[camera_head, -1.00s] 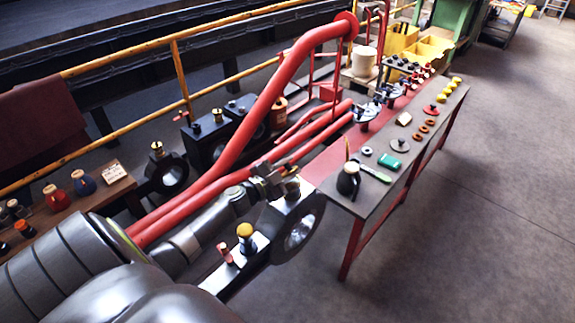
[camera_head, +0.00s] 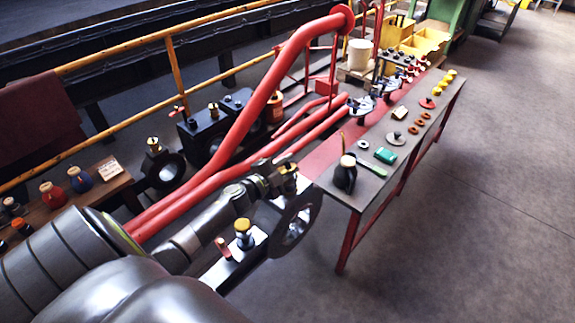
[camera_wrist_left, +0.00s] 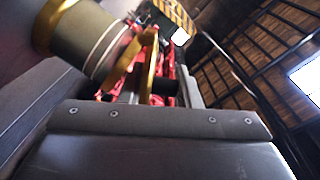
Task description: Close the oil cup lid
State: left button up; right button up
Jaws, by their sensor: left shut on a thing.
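My left arm comes in from the lower left of the head view, and its gripper (camera_head: 277,180) is at the top of the dark rod end (camera_head: 296,222). A small brass oil cup (camera_head: 289,171) shows at the fingertips, partly hidden by them. In the left wrist view a large dark cylinder with a brass band (camera_wrist_left: 92,38) fills the upper left. A brass flap, which looks like the lid (camera_wrist_left: 148,62), stands tilted beside it between the fingers. The gripper is shut on this brass piece. How far the lid stands open is hard to tell. My right gripper is out of view.
A yellow-topped cup (camera_head: 243,231) and a copper-coloured fitting (camera_head: 222,246) stand on the rod near my forearm. Red pipes (camera_head: 215,170) run behind the arm. A workbench (camera_head: 372,190) with a dark oil can (camera_head: 345,177) stands to the right. The floor beyond is clear.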

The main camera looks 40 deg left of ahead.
pick_arm(q)
jog(key=shift+f, duration=0.1)
dwell(0.7)
jog(key=o, duration=0.8)
jog(key=shift+s, duration=0.1)
